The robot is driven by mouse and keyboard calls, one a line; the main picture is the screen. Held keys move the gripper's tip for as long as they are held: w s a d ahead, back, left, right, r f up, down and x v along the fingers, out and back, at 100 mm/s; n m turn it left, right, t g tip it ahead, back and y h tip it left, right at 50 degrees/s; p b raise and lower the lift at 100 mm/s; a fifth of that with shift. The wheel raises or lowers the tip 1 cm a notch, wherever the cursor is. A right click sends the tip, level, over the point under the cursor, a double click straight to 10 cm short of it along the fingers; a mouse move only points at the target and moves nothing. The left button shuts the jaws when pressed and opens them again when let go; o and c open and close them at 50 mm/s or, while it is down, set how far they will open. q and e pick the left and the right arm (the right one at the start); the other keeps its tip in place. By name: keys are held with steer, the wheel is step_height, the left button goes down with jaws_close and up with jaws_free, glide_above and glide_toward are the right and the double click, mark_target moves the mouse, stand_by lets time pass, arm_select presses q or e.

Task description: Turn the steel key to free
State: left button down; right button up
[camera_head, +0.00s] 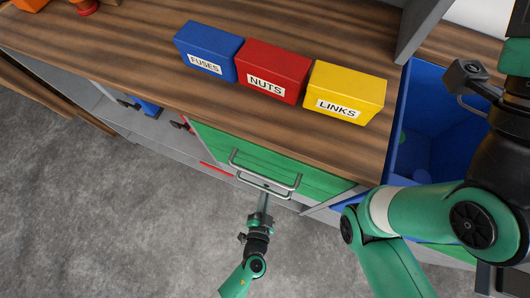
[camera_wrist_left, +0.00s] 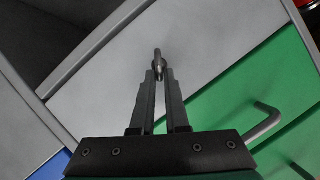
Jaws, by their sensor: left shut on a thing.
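The steel key (camera_wrist_left: 158,60) shows in the left wrist view as a small round metal piece against a light grey panel (camera_wrist_left: 110,85). My left gripper (camera_wrist_left: 159,74) is shut on it, with the fingertips close together around its near end. In the head view my left gripper (camera_head: 264,200) is at the cabinet front, just below the drawer handles. The key cannot be made out there, and its turn position cannot be read in either view. My right arm fills the right side of the head view, but its fingers do not show.
A green drawer (camera_head: 270,160) with a metal handle (camera_head: 264,170) is close to my left gripper; a handle (camera_wrist_left: 265,122) also shows in the wrist view. Blue (camera_head: 207,48), red (camera_head: 272,70) and yellow (camera_head: 345,92) boxes stand on the wooden worktop (camera_head: 130,45). A blue bin (camera_head: 440,125) is at right.

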stand_by(0.3)
arm_select(q)
steer(key=c, duration=0.9)
jaws_free()
steer(key=shift+p+v, duration=2.1)
steer(key=shift+v, duration=3.75)
steer(key=shift+d+f, duration=0.1)
steer(key=shift+f, duration=0.05)
